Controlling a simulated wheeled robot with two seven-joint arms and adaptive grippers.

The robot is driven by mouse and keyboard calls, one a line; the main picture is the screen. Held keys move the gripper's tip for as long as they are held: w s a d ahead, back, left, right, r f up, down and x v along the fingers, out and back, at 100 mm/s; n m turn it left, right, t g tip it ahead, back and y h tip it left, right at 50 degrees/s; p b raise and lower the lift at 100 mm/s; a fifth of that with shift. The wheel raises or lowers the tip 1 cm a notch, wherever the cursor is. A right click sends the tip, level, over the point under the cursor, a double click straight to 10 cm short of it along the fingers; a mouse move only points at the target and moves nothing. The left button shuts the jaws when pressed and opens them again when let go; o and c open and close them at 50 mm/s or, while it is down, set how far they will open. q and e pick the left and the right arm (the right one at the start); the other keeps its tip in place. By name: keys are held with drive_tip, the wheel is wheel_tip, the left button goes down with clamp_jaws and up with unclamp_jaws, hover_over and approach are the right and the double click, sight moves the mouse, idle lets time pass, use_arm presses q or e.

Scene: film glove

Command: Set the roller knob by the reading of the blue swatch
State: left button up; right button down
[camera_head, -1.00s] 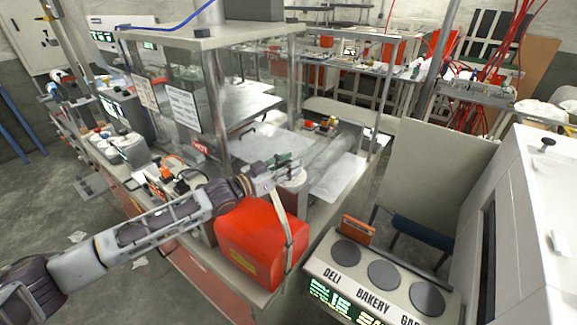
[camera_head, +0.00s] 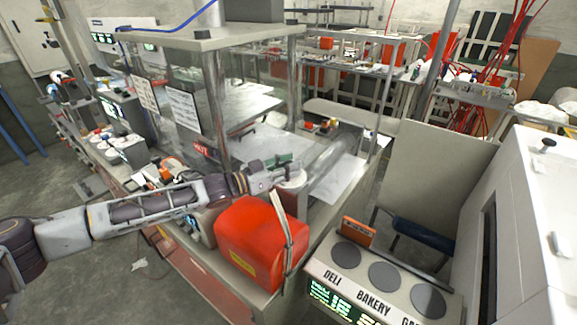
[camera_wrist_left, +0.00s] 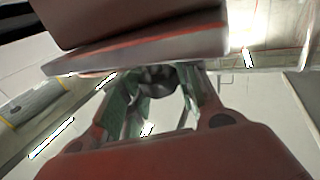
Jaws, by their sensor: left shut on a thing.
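My left gripper (camera_head: 275,170) is at the near end of a long grey roller (camera_head: 335,160), above and behind a red box. In the left wrist view its green-padded fingers (camera_wrist_left: 157,100) close around a dark round knob (camera_wrist_left: 158,78). The knob is hidden behind the fingers in the head view, and its setting cannot be read. I cannot make out a blue swatch in either view. My right gripper is not in view.
The red box (camera_head: 250,240) with a pale strap stands close under my left wrist. A glass-sided metal frame (camera_head: 215,100) rises behind the arm. A label scale marked DELI and BAKERY (camera_head: 370,285) stands at the front right. Bare floor shows at the left.

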use_arm(q)
drive_tip(key=shift+w+r+m+g+h+p, duration=0.1)
drive_tip(key=shift+m+g+h+p, duration=0.5)
drive_tip(key=shift+g, duration=0.4)
drive_tip(key=shift+m+g+h+p, duration=0.3)
drive_tip(key=shift+m+g+p, duration=0.25)
drive_tip(key=shift+m+g, duration=0.65)
drive_tip(key=shift+g, duration=0.6)
drive_tip(key=shift+m+g, duration=0.4)
drive_tip(key=shift+m+g+h+b, duration=0.3)
drive_tip(key=shift+m+g, duration=0.4)
drive_tip(key=shift+g, duration=0.4)
drive_tip(key=shift+m+g+b, duration=1.1)
drive_tip(key=shift+g+b, duration=0.2)
drive_tip(key=shift+g, duration=0.5)
